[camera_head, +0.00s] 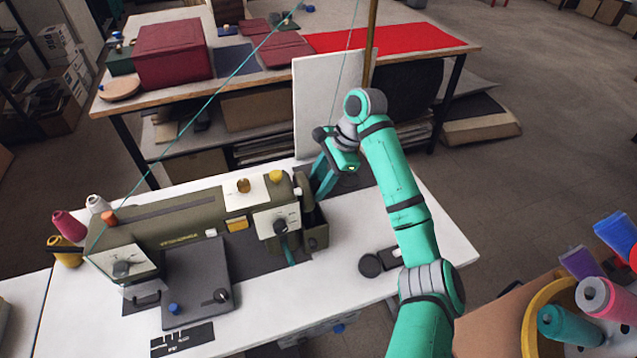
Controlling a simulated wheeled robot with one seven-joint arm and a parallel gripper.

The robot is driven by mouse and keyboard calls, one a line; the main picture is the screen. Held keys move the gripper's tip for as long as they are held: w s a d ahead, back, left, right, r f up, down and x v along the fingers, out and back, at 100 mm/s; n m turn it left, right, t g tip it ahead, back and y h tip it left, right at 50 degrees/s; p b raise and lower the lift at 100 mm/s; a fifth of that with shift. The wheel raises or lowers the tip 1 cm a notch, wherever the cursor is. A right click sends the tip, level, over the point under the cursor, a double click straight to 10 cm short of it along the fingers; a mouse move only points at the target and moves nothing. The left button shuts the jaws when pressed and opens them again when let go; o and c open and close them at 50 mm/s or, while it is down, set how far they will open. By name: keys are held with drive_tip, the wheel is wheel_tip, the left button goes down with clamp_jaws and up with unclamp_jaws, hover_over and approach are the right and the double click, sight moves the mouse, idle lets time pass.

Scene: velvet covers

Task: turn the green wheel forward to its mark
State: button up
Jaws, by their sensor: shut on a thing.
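An olive-green sewing machine (190,232) stands on the white table. The green wheel (303,187) is at the machine's right end, dark olive and seen nearly edge-on, partly covered by my gripper. My gripper (319,185) reaches down there from the upper right, its teal fingers shut on the wheel's rim. The exact contact is hidden by the fingers. The wheel's mark cannot be made out.
Thread spools (68,226) stand at the machine's left end. A dark round object (370,265) lies on the table to the right. A white upright board (322,105) stands behind my gripper. A yellow bin (533,330) of coloured spools is at lower right.

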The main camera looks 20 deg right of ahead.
drive_tip(key=t, duration=0.3)
drive_tip(key=s+n+t, duration=0.1)
drive_tip(key=t, duration=0.1)
drive_tip(key=shift+f+y, duration=0.3)
drive_tip(key=t, duration=0.3)
drive_tip(key=n+t, duration=0.1)
drive_tip(key=shift+s+f+y, duration=0.3)
drive_tip(key=shift+s+y, duration=0.05)
drive_tip(key=shift+y, duration=0.05)
drive_tip(key=t, duration=0.2)
drive_tip(key=f+n+t+y, duration=0.1)
drive_tip(key=t, duration=0.2)
drive_tip(key=shift+s+n, duration=0.1)
drive_tip(key=shift+n, duration=0.2)
drive_tip(key=shift+f+n+t+y, duration=0.15)
drive_tip(key=shift+n+t+y, duration=0.35)
drive_tip(key=shift+t, duration=0.4)
drive_tip(key=shift+f+n+t+y, duration=0.15)
drive_tip(key=shift+n+t+y, duration=0.35)
drive_tip(key=shift+t, duration=0.4)
drive_tip(key=o, duration=1)
drive_tip(key=shift+o, duration=0.2)
